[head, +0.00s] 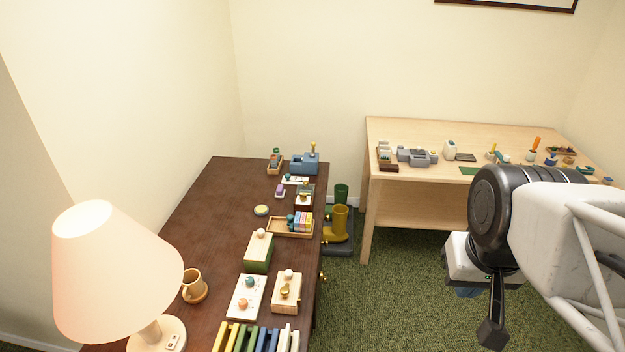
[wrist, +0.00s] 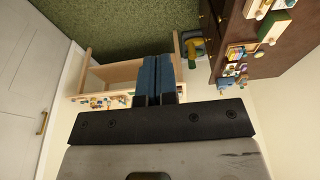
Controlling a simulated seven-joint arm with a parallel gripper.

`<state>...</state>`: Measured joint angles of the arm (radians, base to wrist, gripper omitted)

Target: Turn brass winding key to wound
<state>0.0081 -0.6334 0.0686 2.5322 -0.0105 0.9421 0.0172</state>
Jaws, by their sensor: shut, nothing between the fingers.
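A small pale wooden box (head: 287,304) stands near the front right edge of the dark desk in the head view. A brass-coloured piece (head: 285,291) on it looks like the winding key; its exact setting is too small to read. My gripper (head: 467,291) hangs over the carpet, well to the right of the desk and apart from the box. In the wrist view its blue fingers (wrist: 157,62) are together and hold nothing. I cannot tell the key for sure in the wrist view.
A light wooden table (head: 400,130) with small items stands behind.

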